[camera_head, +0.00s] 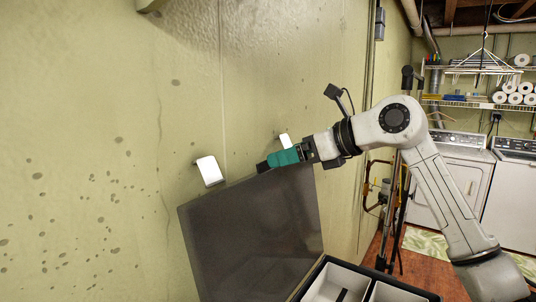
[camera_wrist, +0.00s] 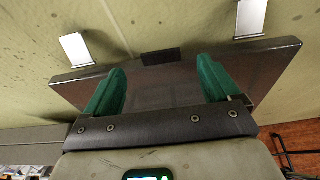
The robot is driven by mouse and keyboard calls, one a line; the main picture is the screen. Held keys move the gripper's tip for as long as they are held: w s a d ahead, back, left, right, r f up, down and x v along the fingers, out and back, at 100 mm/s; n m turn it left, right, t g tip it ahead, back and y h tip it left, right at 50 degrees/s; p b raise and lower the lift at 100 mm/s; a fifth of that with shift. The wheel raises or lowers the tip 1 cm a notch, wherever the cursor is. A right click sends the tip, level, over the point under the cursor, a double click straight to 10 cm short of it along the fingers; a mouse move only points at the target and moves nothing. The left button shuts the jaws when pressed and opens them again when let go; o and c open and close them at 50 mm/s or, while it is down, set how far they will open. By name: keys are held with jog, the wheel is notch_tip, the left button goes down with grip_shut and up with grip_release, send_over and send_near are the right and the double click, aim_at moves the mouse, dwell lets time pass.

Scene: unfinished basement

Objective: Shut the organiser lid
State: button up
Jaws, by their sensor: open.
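The organiser's dark grey lid (camera_head: 255,238) stands open, raised steeply beside the wall; it also shows in the wrist view (camera_wrist: 165,92). A small dark tab (camera_wrist: 161,57) sits at the middle of its far edge in the wrist view. The organiser's base (camera_head: 362,286), with white compartments and a dark rim, shows at the bottom of the head view and is cut off. My gripper (camera_head: 280,159) is at the lid's top edge. In the wrist view its green fingers (camera_wrist: 160,84) are apart, with the lid surface visible between them. I cannot tell whether they touch the lid.
A white wall hook (camera_head: 209,171) and a second one (camera_head: 285,141) stick out from the green wall (camera_head: 110,130) just above the lid. A washer (camera_head: 450,180) and shelves (camera_head: 480,97) stand far right. Red-brown floor (camera_head: 393,283) shows right of the organiser.

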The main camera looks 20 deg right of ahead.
jog(key=p, duration=0.2)
send_over(271, 185)
jog(key=shift+f, duration=1.2)
